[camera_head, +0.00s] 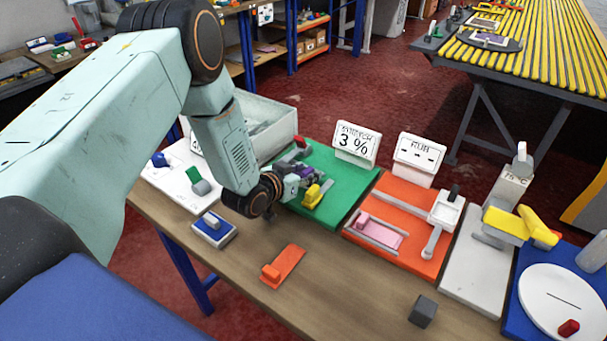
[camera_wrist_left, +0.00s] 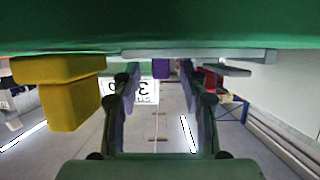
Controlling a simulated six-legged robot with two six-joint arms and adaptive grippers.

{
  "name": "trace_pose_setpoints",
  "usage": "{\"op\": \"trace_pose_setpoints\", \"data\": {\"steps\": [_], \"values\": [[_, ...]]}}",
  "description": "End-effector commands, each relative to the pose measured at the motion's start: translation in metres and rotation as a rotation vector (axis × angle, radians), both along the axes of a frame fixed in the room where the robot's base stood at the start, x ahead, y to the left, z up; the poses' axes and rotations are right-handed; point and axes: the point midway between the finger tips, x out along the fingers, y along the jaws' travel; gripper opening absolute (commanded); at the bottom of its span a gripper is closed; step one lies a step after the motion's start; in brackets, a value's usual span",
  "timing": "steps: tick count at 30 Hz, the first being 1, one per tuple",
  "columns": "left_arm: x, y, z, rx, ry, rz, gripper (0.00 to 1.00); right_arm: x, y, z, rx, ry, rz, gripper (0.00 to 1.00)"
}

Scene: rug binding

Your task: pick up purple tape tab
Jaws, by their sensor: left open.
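The purple tape tab (camera_wrist_left: 160,68) shows in the left wrist view as a small purple block against the green mat, beyond and between my fingertips. I cannot pick it out clearly in the head view, where my gripper covers that part of the mat. My left gripper (camera_head: 296,176) is low over the green mat (camera_head: 338,177), its fingers pointing across it. In the wrist view the two fingers of my left gripper (camera_wrist_left: 160,95) stand apart with nothing held between them. My right gripper is not in view.
A yellow block (camera_head: 318,194) lies beside the gripper; a red piece (camera_head: 300,142) is on its other side. A sign reading 3 % (camera_head: 356,143) stands behind the mat. A grey bin (camera_head: 268,122) is behind the arm. An orange board (camera_head: 405,228) adjoins on the right.

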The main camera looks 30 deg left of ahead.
Motion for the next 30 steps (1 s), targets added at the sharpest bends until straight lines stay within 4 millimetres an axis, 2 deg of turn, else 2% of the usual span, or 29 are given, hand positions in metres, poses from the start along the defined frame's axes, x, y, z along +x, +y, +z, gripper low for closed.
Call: {"op": "trace_pose_setpoints", "data": {"steps": [9, 24, 30], "values": [[0.0044, -0.0004, -0.0019, 0.0, 0.001, 0.001, 0.43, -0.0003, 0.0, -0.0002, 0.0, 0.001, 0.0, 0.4], [0.0042, -0.0003, -0.0015, 0.0, 0.001, 0.001, 0.0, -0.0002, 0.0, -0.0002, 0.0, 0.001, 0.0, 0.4], [0.0044, -0.0003, -0.0015, -0.001, 0.0, 0.001, 0.0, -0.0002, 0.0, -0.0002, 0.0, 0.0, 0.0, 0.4]]}}
